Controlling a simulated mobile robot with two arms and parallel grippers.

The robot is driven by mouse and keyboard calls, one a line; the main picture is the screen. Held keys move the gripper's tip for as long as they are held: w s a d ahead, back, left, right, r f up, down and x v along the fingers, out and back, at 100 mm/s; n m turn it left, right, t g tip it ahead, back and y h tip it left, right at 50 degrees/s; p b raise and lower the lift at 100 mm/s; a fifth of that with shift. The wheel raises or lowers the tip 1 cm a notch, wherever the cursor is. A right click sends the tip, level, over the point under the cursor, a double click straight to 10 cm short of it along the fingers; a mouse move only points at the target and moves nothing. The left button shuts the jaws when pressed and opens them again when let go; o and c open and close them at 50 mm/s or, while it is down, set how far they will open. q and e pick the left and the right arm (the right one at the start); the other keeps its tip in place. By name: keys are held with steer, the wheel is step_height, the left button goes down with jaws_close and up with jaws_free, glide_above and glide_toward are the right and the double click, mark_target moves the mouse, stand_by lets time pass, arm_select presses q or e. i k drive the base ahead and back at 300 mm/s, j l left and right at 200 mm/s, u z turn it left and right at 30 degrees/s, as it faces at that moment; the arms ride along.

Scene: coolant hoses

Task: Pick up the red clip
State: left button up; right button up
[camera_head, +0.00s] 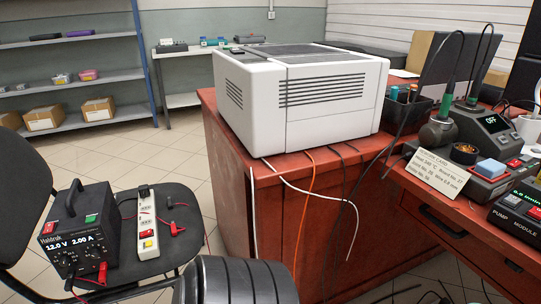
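A small red clip (176,229) lies on the black chair seat (185,262), just right of a white power strip (147,225). A thin red lead runs near it, and its jaws are too small to make out. A small dark clip (171,202) lies just behind it. A red connector (102,272) also shows at the front of the black power supply (78,232), left of the strip. Neither of my grippers shows in this view.
A red workbench (228,165) stands right of the chair and bears a white vented box (305,95). White, orange and dark hoses hang over its edge. Soldering gear and a pump module (518,212) crowd the right side. Shelves (70,78) stand at the back left.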

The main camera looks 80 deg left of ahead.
mark_target(174, 231)
steer(key=k+j+u, duration=0.6)
steer(key=j+u, duration=0.15)
steer(key=j, duration=0.15)
